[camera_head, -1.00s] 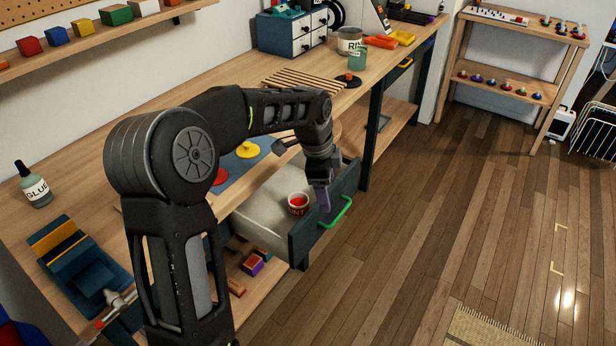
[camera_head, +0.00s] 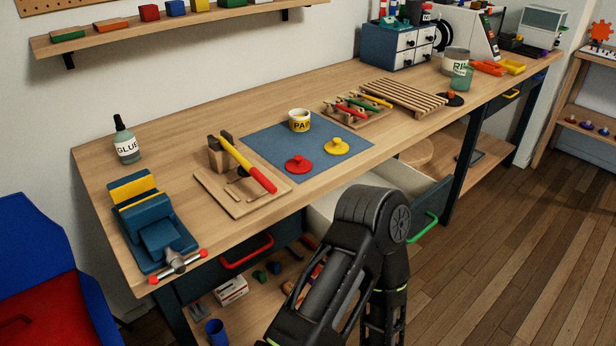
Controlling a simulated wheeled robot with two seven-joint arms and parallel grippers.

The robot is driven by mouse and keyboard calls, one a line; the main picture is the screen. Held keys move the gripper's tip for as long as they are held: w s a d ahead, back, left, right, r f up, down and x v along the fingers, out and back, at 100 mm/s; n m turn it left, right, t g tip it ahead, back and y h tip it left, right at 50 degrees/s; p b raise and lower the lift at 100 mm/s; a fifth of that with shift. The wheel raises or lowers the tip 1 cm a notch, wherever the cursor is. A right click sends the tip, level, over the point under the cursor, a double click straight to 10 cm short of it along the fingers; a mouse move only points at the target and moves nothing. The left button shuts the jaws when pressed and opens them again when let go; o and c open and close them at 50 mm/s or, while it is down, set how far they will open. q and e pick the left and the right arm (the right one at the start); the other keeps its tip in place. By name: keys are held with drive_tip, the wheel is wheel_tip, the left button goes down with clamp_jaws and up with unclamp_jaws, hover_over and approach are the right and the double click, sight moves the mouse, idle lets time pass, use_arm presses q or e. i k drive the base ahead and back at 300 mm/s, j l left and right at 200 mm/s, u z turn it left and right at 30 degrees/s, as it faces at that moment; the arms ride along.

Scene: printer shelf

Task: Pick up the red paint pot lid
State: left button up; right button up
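The red paint pot lid (camera_head: 298,165) lies flat on the blue mat (camera_head: 267,148) on the workbench, its knob up. The yellow lid (camera_head: 335,147) lies just right of it on the same mat. A yellow paint pot (camera_head: 299,121) stands at the mat's back edge. The red paint pot is not visible now. One of my arms rises from the bottom, bends at the elbow in front of the open drawer (camera_head: 438,196) and goes down again. Neither gripper shows, so I cannot see what they hold.
A wooden board with a red-and-yellow-handled tool (camera_head: 247,163) lies left of the mat. A blue vise (camera_head: 157,225) and a glue bottle (camera_head: 126,143) are farther left. A slatted wooden rack (camera_head: 405,97) is to the right. The bench's front edge (camera_head: 300,210) runs close below the mat.

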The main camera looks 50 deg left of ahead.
sight(298, 164)
drive_tip(key=u, duration=1.55)
drive_tip(key=k+j, duration=0.1)
drive_tip(key=j, duration=0.45)
drive_tip(key=u, duration=0.55)
drive_tip(key=l+u, duration=0.25)
drive_tip(key=u, duration=0.2)
drive_tip(key=l+u, duration=0.25)
drive_tip(key=u, duration=0.2)
drive_tip(key=l+u, duration=0.2)
drive_tip(key=u, duration=0.25)
drive_tip(key=k+l+u, duration=0.15)
drive_tip(key=u, duration=0.3)
drive_tip(key=k+l+u, duration=0.15)
drive_tip(key=l, duration=0.35)
drive_tip(key=k+l+u, duration=0.1)
drive_tip(key=k+l, duration=0.3)
drive_tip(key=k+l+u, duration=0.15)
drive_tip(key=k+l, duration=0.2)
drive_tip(key=l, duration=0.15)
